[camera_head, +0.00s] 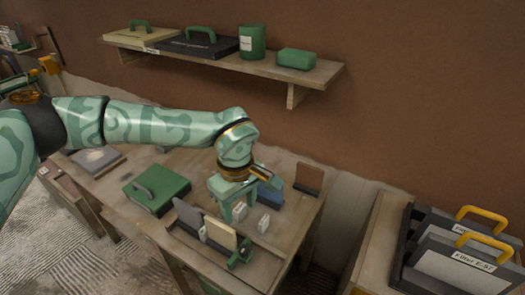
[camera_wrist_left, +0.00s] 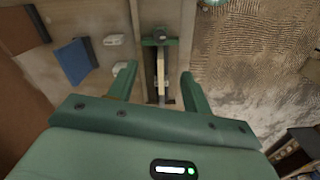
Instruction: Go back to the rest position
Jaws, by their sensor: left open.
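My left arm reaches in from the left in the head view. My left gripper (camera_head: 238,200) is over the right part of the workbench (camera_head: 180,233), pointing down. In the left wrist view its two green fingers (camera_wrist_left: 158,72) are spread apart, with nothing held. A cream board with a green clamp-like piece (camera_wrist_left: 160,36) lies in line with the gap between the fingers, below them. The same green piece (camera_head: 240,253) shows at the bench's front in the head view. My right gripper is not in view.
A green case (camera_head: 157,188), small white blocks (camera_head: 264,222), a blue block (camera_head: 270,193) and a brown block (camera_head: 309,178) are on the bench. A wall shelf (camera_head: 290,75) holds cases and green containers. Yellow-handled cases (camera_head: 455,270) stand at right.

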